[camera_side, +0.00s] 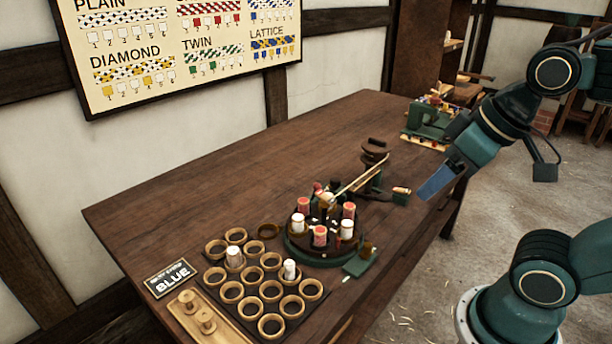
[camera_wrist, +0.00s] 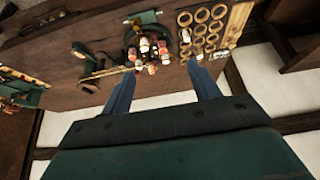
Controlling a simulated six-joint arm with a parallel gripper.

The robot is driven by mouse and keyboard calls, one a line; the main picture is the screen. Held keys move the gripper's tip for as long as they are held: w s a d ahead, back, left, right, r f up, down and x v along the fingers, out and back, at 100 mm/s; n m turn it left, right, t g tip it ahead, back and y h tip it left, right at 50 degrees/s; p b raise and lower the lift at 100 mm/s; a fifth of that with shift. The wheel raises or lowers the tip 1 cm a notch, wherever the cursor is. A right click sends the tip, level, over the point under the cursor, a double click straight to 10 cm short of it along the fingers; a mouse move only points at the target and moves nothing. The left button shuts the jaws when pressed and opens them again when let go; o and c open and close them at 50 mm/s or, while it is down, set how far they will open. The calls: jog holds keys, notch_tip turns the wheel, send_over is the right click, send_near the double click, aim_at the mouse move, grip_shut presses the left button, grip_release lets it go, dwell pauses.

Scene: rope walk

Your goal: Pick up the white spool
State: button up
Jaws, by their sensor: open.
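Several white spools are in view, and I cannot tell which one the task means. One white spool (camera_side: 290,268) stands upright in a ring of the holder, and a larger whitish one (camera_side: 235,257) stands in another ring. Two more white spools, (camera_side: 298,223) and (camera_side: 347,229), stand on the round green carousel (camera_side: 312,257) among red ones. My gripper (camera_side: 428,190) is in the air to the right of the carousel, apart from all spools. In the wrist view its two blue fingers (camera_wrist: 160,70) are spread with nothing between them, and the small spools show beyond them.
The ring holder (camera_side: 237,312) sits at the table's near end, beside a "BLUE" sign (camera_side: 171,278) and a wooden tray (camera_side: 190,312). A post with a slanting rod (camera_side: 352,182) rises behind the carousel. A green machine (camera_side: 430,120) stands at the far end. The table's left side is clear.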

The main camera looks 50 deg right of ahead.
jog(key=shift+c, duration=1.1)
jog(key=m+g, duration=0.6)
jog(key=m, duration=1.3)
send_over(290, 264)
notch_tip(290, 264, down, 15)
jog(key=shift+r, duration=0.15)
jog(key=shift+f, duration=4.3)
